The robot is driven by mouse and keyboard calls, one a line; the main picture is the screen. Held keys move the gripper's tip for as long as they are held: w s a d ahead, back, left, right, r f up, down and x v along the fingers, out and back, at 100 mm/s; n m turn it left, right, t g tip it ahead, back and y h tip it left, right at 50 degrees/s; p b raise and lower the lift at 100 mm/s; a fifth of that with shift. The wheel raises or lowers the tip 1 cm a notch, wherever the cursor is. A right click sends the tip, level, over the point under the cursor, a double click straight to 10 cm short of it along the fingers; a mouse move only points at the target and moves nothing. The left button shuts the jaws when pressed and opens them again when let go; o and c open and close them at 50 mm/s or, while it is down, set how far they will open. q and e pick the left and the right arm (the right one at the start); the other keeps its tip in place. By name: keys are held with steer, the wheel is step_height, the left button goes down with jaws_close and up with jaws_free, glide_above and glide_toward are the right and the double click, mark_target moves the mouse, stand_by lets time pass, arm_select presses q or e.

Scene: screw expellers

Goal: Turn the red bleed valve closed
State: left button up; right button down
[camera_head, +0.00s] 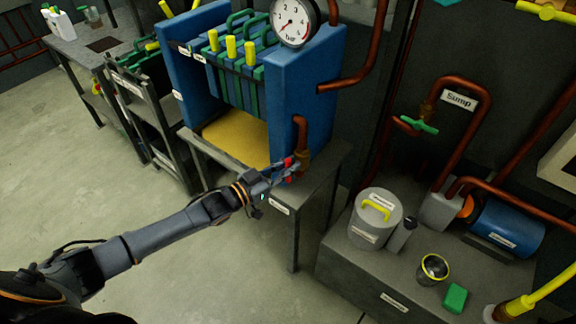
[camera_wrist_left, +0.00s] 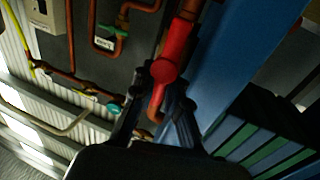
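The red bleed valve (camera_head: 289,161) sits on a copper pipe fitting at the lower front of the blue filter press frame (camera_head: 313,95). My left gripper (camera_head: 283,174) reaches it from the left, and its fingers partly hide the handle. In the left wrist view the red valve handle (camera_wrist_left: 171,62) runs down between the two fingertips of my left gripper (camera_wrist_left: 160,85). The fingers are close on either side of the handle; I cannot tell whether both touch it. My right gripper is in neither view.
A pressure gauge (camera_head: 295,22) is on top of the press. A copper pipe (camera_head: 301,130) rises beside the valve. To the right, a bench holds a grey canister (camera_head: 376,222), a metal cup (camera_head: 433,269), a green sponge (camera_head: 455,297) and a blue motor (camera_head: 510,230). Open floor lies at left.

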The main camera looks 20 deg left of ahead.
arm_select(q)
jaws_close()
steer(key=shift+r+m+p, duration=0.1)
steer(key=shift+m+p, duration=0.25)
steer(key=shift+m, duration=0.05)
steer(key=m+p, duration=0.2)
steer(key=shift+s+d+m+g+y, duration=0.15)
steer(key=shift+d+m+g+y, duration=0.15)
steer(key=shift+g+y, duration=0.1)
steer(key=shift+s+d+f+m+y+p, duration=0.1)
steer(key=shift+d+f+m+y+p, duration=0.4)
steer(key=shift+m, duration=1.45)
steer(key=shift+s+a+f+m+y+p, duration=0.2)
steer(key=shift+m+y+p, duration=0.55)
steer(key=shift+m, duration=1.15)
steer(key=shift+w+d+f+m+y+p, duration=0.1)
steer(key=shift+d+f+m+y+p, duration=0.3)
steer(key=shift+m+y, duration=1.05)
steer(key=shift+a+m+h, duration=0.1)
steer(key=shift+m+h, duration=0.4)
steer(key=shift+m, duration=0.1)
steer(key=shift+o, duration=2.4)
jaws_free()
